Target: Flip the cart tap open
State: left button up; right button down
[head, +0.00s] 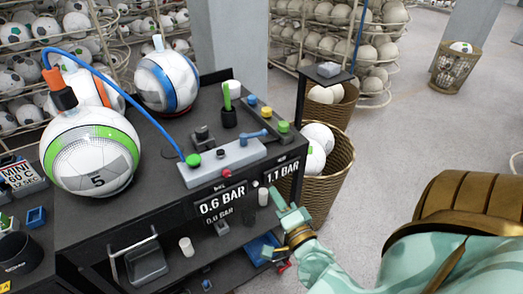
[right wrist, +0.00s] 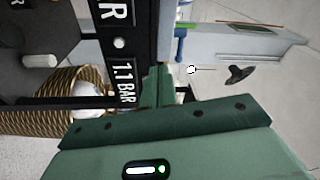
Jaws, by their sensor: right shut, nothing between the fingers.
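The black cart (head: 140,215) fills the middle of the head view. On its top sits a grey valve block (head: 235,162), with a blue tap lever (head: 253,135) at its far right end. The lever lies roughly level, pointing right and slightly away. My right gripper (head: 281,202) is shut and empty, below and right of the lever beside the cart's front edge, apart from the lever. In the right wrist view, its green fingers (right wrist: 158,85) are together near the 1.1 BAR label (right wrist: 123,82). My left gripper is not in view.
A blue hose (head: 130,98) arches from an orange-collared nozzle to the block. Balls (head: 92,152) stand on the cart's left. A green knob (head: 193,160) and red button (head: 227,174) are on the block. A wicker basket (head: 337,172) stands behind my right gripper; the floor beyond is open.

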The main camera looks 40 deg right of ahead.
aim_at(262, 150)
jog(key=w+d+r+m, duration=0.1)
jog(key=w+d+r, duration=0.1)
jog(key=w, duration=0.2)
jog(key=w+d+r+m+h, duration=0.1)
jog(key=w+d+r, duration=0.1)
jog(key=w, duration=0.2)
jog(key=w+d+r+m+h, duration=0.1)
jog(key=w+d+r+m, duration=0.1)
jog(key=w, duration=0.2)
jog(key=shift+w+d, duration=0.1)
jog(key=shift+w, duration=0.2)
jog(key=shift+t, duration=0.3)
